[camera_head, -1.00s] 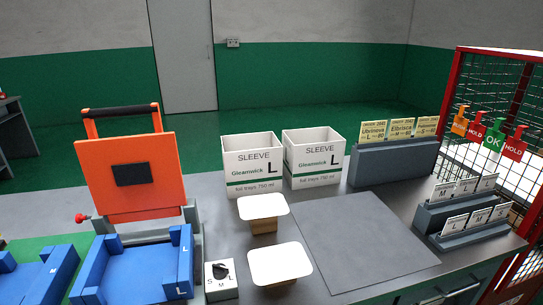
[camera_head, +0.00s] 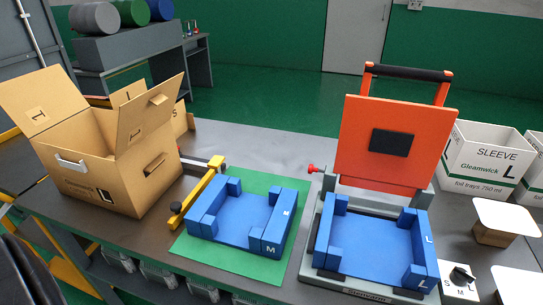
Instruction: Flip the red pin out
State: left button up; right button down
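The red pin (camera_head: 311,168) sticks out from the left side of the grey press frame (camera_head: 324,223), near the hinge end of the raised orange lid (camera_head: 390,143). The lid stands up and has a black pad and a black-gripped handle. A blue nest marked L (camera_head: 372,242) sits in the press frame below the lid. A second blue nest marked M (camera_head: 240,218) lies on a green mat (camera_head: 187,245) to the left of the press. Neither of my grippers shows in the head view.
An open cardboard box (camera_head: 105,152) marked L stands at the left of the bench. A yellow bar (camera_head: 200,190) with a black knob lies between box and mat. A selector box (camera_head: 459,283), white-topped blocks (camera_head: 505,218) and sleeve cartons (camera_head: 485,160) stand at right.

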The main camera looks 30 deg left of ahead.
aim_at(311, 169)
jog(key=j, duration=1.3)
jog(key=k+j+z, duration=0.2)
jog(key=j, duration=0.25)
jog(key=k+j+z, duration=0.25)
jog(key=j, duration=0.15)
jog(key=k+j+z, duration=0.2)
jog(key=j, duration=0.2)
